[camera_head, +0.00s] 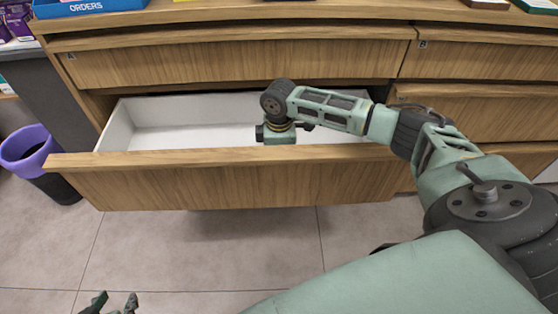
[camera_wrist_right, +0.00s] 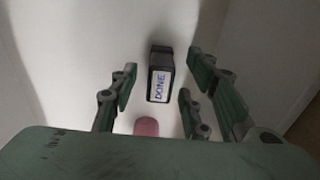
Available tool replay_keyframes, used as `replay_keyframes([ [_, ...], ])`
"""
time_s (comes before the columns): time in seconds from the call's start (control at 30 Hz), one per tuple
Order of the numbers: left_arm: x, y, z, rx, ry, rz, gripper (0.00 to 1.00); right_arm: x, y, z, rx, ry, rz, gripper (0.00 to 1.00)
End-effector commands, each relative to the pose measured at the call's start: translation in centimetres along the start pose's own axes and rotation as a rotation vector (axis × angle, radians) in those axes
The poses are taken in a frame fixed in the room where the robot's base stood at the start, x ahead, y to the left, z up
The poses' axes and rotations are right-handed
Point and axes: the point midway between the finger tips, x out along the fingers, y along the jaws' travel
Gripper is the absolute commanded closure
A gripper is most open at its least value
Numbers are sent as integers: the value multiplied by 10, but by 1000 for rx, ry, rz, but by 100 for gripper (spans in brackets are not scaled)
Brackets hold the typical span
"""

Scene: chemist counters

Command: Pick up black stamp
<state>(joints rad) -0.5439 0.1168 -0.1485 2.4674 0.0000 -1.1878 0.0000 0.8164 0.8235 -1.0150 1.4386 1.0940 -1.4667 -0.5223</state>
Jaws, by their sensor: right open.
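The black stamp (camera_wrist_right: 159,72) lies in the white drawer, its label reading "DONE" in the right wrist view. My right gripper (camera_wrist_right: 160,95) is open, with its fingers on both sides of the stamp in that picture; I cannot tell how far above it they are. In the head view my right arm reaches in from the right, its wrist over the open drawer (camera_head: 160,112); the stamp is hidden there. The tips of my left gripper (camera_head: 115,304) show at the bottom left edge, apart from each other and empty.
A pink object (camera_wrist_right: 147,126) lies near the stamp in the drawer. The drawer's wooden front (camera_head: 230,180) stands out from the counter. A purple bin (camera_head: 28,148) is on the floor at left. A blue "ORDERS" tray (camera_head: 85,8) is on the counter.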

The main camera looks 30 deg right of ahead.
Motion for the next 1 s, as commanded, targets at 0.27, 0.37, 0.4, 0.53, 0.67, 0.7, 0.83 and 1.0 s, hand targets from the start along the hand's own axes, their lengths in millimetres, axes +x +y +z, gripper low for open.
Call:
replay_keyframes([
  [0.27, 0, 0, -1, 0, 2, 0, 68, 0, 0, 0, 0, 0, 0, 63],
  [0.37, 0, 0, 0, 0, 2, 0, 68, 0, 0, 0, 0, 0, 0, 72],
  [0.4, 0, 0, 0, 0, 1, 0, 68, 0, 0, 0, 0, -1, 0, 75],
  [0.53, 0, 0, 0, 0, 1, 0, 68, 0, 0, 0, 0, -1, 0, 87],
  [0.67, 0, 0, 0, 0, 1, 0, 68, 0, 0, 0, 0, -1, 0, 98],
  [0.7, 0, 0, 0, 0, 1, 0, 68, 0, 0, 0, 0, -1, 0, 100],
  [0.83, 0, 0, 0, 0, 0, 0, 68, 0, 0, 0, 0, 0, 0, 100],
  [1.0, 0, 0, 0, 0, -1, 0, 68, -1, 0, 0, 0, 0, 0, 100],
])
